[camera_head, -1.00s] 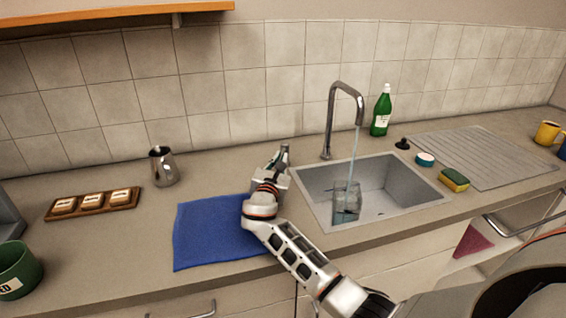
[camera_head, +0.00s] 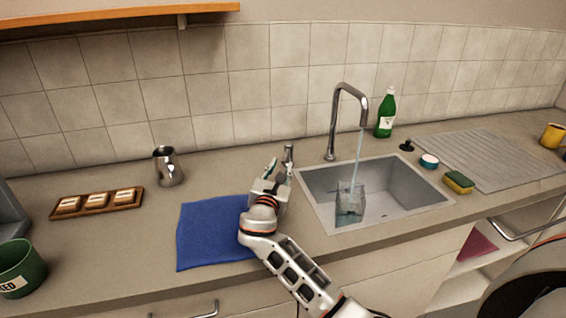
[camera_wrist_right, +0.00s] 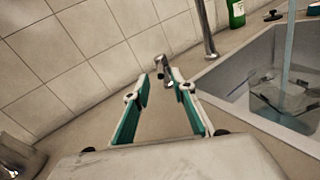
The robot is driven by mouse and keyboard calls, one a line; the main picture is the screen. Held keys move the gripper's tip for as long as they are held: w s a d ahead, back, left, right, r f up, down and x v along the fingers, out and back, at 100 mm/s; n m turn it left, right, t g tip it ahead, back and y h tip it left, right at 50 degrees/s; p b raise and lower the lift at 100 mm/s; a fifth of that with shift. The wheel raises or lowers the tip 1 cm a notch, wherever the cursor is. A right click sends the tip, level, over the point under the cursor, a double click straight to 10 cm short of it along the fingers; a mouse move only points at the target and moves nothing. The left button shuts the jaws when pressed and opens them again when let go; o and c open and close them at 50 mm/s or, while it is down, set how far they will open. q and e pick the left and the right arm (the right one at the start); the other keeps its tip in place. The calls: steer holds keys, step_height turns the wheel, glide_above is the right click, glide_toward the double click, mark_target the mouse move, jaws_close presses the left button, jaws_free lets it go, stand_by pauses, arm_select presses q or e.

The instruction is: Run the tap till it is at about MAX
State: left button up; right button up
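The tall metal tap (camera_head: 335,120) stands behind the sink, and a water stream (camera_head: 357,158) runs from its spout. The stream falls into a clear container (camera_head: 350,202) in the sink basin (camera_head: 400,190); its MAX mark and water level are too small to read. The tap lever (camera_head: 288,153) stands on the counter left of the spout. My right gripper (camera_head: 274,172) is just in front of the lever. In the right wrist view its two fingers (camera_wrist_right: 160,84) are spread, with the lever (camera_wrist_right: 163,70) just beyond the gap. My left gripper is out of view.
A blue cloth (camera_head: 212,235) lies under my right arm. A metal jug (camera_head: 168,166) and a wooden tray (camera_head: 95,204) stand left. A green bottle (camera_head: 386,113), sponge (camera_head: 458,182) and drainer (camera_head: 490,160) are right of the spout.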

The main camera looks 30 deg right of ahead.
steer(key=v, duration=0.7)
steer(key=shift+s+a, duration=0.2)
stand_by(3.5)
